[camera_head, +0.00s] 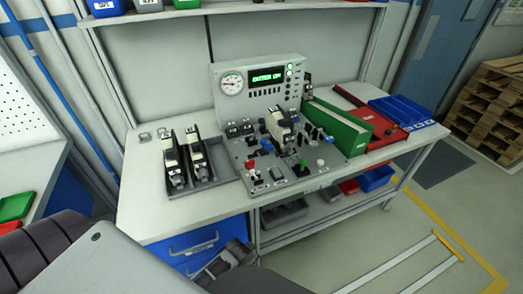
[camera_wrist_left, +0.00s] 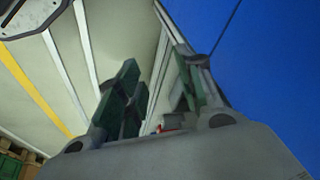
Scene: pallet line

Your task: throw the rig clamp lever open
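The grey rig (camera_head: 308,181) stands on the workbench in the head view, with a tilted module (camera_head: 283,128) in its middle. Small levers and knobs crowd its plate, among them a red-topped one (camera_head: 252,168) at front left and a green one (camera_head: 297,170). Which is the clamp lever, and its position, I cannot tell at this size. My left gripper (camera_head: 222,262) is low in front of the bench, beside the blue drawer and well away from the rig. In the left wrist view its green-padded fingers (camera_wrist_left: 158,98) are apart with nothing between them. My right gripper is out of view.
A panel with gauge and lit green display (camera_head: 266,76) stands behind the rig. A tray (camera_head: 207,190) with two modules is at left. A green holder (camera_head: 340,130), red case (camera_head: 388,134) and blue bins (camera_head: 400,112) are at right. The blue drawer (camera_head: 180,243) is below the bench edge.

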